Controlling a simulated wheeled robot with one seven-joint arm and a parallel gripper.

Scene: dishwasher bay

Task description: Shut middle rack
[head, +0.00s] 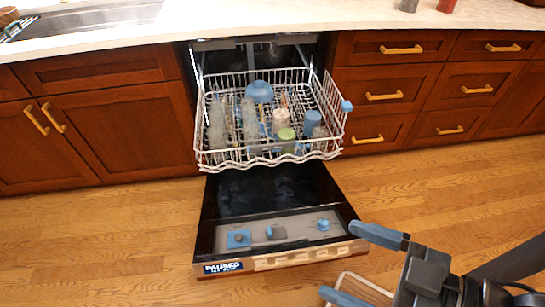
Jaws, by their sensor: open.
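The middle rack (335,112) is a white wire basket pulled out of the dishwasher in the head view, hanging above the lowered door. It holds clear glasses (217,122), a blue bowl (259,91), and several cups, including a blue cup (312,122) and a green cup (287,137). The dishwasher door (265,193) lies open and flat, its inner panel dark. My gripper (350,264) is at the bottom right, in front of and right of the door's outer edge. Its two blue fingers are spread apart with nothing between them. It is well clear of the rack.
Wooden cabinets with brass handles flank the dishwasher, such as the drawers (400,85) on the right. A pale countertop (270,18) with a sink (85,20) runs above. The wooden floor (420,185) is clear to the right of the door and to its left.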

